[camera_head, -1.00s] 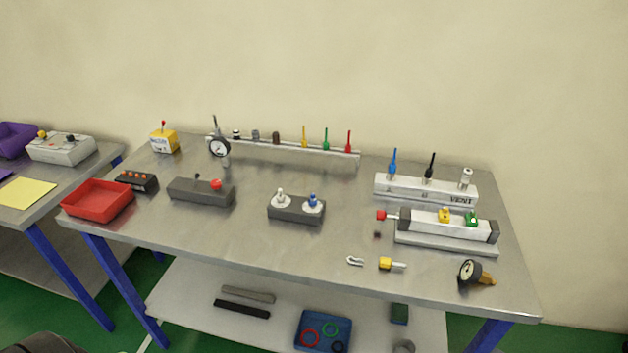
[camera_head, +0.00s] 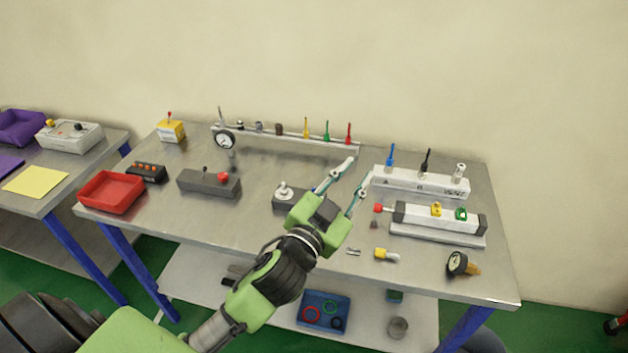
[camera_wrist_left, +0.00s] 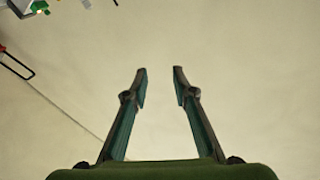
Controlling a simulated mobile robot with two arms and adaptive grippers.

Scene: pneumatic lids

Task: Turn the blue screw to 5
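The dark grey block (camera_head: 282,202) with two dials stands mid-table in the head view. Its white knob (camera_head: 284,188) shows on the left. My right gripper is in neither view.
A white manifold (camera_head: 420,183) with blue and black stems stands to the right, behind a cylinder unit (camera_head: 440,217). A grey lever block (camera_head: 209,183) and a red tray (camera_head: 110,192) lie to the left. A gauge (camera_head: 457,262) lies at the front right.

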